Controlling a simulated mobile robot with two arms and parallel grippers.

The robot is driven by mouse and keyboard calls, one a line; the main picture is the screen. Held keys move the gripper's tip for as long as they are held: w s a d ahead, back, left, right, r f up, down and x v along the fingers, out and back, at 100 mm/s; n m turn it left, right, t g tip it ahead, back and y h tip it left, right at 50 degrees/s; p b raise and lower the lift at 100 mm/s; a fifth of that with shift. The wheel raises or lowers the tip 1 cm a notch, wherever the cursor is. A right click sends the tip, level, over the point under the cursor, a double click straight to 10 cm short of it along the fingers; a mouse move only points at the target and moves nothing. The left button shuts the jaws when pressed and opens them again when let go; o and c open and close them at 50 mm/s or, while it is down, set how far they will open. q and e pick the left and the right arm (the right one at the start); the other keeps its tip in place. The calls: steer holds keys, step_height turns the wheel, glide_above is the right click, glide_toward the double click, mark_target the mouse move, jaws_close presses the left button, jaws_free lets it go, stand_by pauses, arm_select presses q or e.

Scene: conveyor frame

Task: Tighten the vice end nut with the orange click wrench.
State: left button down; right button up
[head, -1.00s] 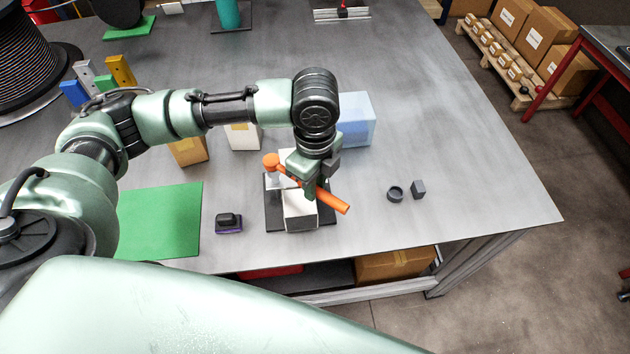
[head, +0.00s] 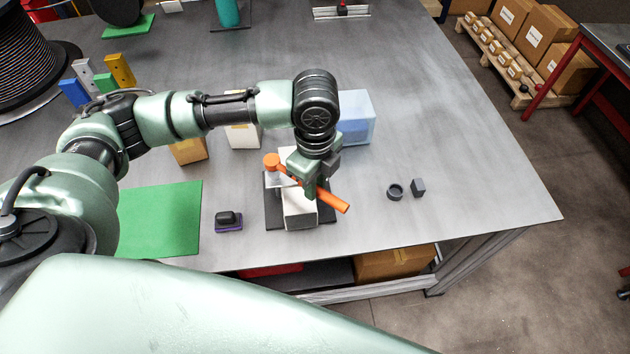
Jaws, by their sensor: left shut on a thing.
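The orange click wrench (head: 332,201) lies slanted over the vice, its round head (head: 271,160) at the upper left and its handle end at the lower right. My left gripper (head: 312,188) is shut on the wrench's handle from above. The vice (head: 300,212) is a pale block on a dark base plate on the table, below the wrench. The wrench head is at the vice's left far side; the end nut is hidden, so I cannot tell whether the head sits on it. My right gripper is not in view.
A translucent blue bin (head: 357,118) stands just behind the gripper. A dark ring (head: 395,192) and a small grey block (head: 418,187) lie to the right. A black and purple item (head: 228,221) and a green mat (head: 160,220) lie to the left.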

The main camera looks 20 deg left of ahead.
arm_select(q)
steer(key=shift+f+b, duration=0.3)
steer(key=shift+f, duration=0.5)
steer(key=shift+r, duration=0.1)
steer(key=shift+p, duration=0.35)
